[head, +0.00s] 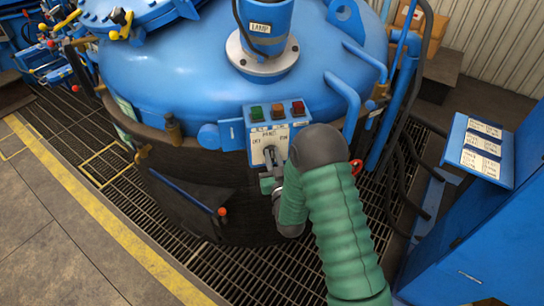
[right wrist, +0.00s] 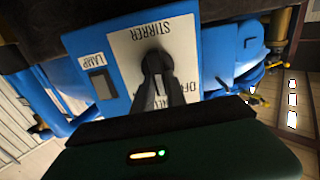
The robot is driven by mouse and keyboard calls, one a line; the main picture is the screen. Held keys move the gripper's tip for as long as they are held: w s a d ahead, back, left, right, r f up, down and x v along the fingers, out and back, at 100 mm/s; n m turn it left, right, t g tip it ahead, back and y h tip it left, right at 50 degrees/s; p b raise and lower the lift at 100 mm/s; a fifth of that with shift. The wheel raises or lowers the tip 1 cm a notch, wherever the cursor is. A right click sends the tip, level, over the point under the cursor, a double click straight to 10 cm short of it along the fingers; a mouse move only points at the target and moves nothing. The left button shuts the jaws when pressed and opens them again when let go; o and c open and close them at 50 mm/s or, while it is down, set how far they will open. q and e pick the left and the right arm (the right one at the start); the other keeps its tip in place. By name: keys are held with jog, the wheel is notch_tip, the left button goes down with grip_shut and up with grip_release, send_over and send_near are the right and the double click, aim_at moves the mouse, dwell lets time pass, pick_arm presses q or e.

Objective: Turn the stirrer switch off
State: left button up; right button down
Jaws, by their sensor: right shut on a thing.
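In the right wrist view the plate (right wrist: 190,48) is upside down and reads STIRRER, with OFF at the lower right. My right gripper (head: 270,158) is at the plate in front of the switch. In the right wrist view its dark fingers (right wrist: 160,75) are shut on the switch knob, which they mostly hide, so its exact setting cannot be read. My left gripper is not in view.
Green (head: 256,113), orange (head: 277,110) and red (head: 298,108) buttons sit atop the box. A LAMP switch (right wrist: 101,84) is beside the plate. Blue pipes (head: 345,95) and dark hoses (head: 424,50) are to the right. A blue cabinet (head: 455,255) stands at lower right; grating floor lies in front.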

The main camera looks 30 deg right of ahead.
jog(key=shift+a+f+n+b, duration=0.2)
jog(key=shift+n+b, duration=0.15)
jog(key=shift+n, duration=0.65)
jog(key=shift+w+a+f+n+b, duration=0.15)
jog(key=shift+n+b, duration=0.2)
jog(key=shift+n, duration=1.35)
jog(key=shift+w+a+f+n+b, duration=0.15)
jog(key=shift+n+b, duration=0.2)
jog(key=shift+n, duration=1.35)
jog(key=shift+s, duration=0.15)
jog(key=c, duration=1.6)
grip_release()
jog(key=shift+c, duration=0.2)
jog(key=shift+o, duration=1.4)
jog(key=shift+r, duration=0.1)
